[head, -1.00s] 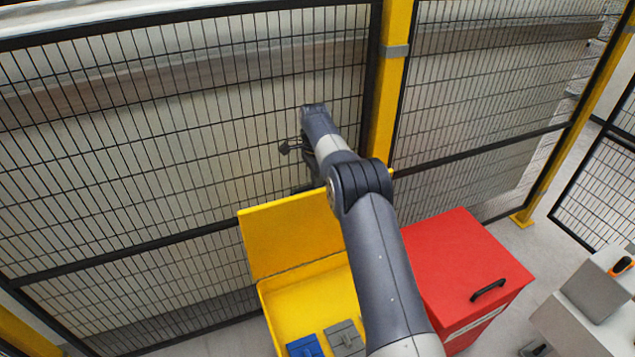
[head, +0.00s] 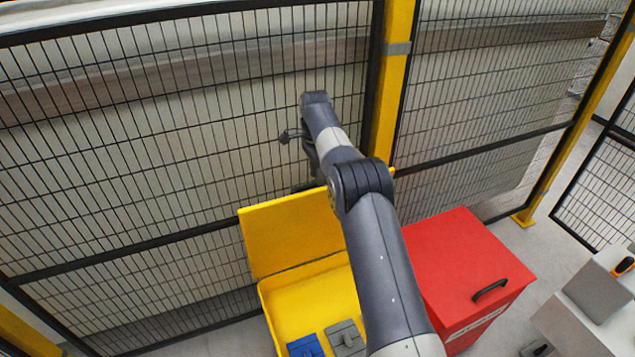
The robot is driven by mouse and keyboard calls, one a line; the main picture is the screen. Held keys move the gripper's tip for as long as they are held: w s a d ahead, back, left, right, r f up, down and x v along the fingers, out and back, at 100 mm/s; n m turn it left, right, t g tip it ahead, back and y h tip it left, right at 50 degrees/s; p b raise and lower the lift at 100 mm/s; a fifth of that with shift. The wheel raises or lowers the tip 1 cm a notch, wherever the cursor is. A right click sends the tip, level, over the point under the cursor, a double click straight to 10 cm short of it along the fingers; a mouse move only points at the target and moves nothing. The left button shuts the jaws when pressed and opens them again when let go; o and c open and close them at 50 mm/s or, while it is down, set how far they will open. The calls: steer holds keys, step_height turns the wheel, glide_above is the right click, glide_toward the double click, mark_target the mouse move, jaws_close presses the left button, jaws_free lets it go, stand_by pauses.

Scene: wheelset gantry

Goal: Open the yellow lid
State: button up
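The yellow lid (head: 290,232) stands raised at the back of a yellow box (head: 310,296), leaning toward the mesh fence. The box is open, and a blue item (head: 305,346) and a grey item (head: 344,338) show inside it. My arm reaches over the right side of the box and hides part of the box and lid. The end of my arm is above and behind the lid's top edge, near the fence. My gripper is mostly hidden behind my arm, and its fingers cannot be made out.
A red box (head: 462,262) with a black handle (head: 489,290) and closed top stands right of the yellow box. A black mesh fence (head: 150,150) with a yellow post (head: 393,80) runs close behind. Grey equipment (head: 600,290) stands at the lower right.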

steer(key=shift+w+r, duration=0.15)
steer(key=shift+r, duration=2)
steer(key=f, duration=0.7)
steer(key=shift+s+d+f+p, duration=0.1)
steer(key=shift+s+f+p, duration=0.1)
steer(key=shift+s+p, duration=0.15)
steer(key=shift+s, duration=0.2)
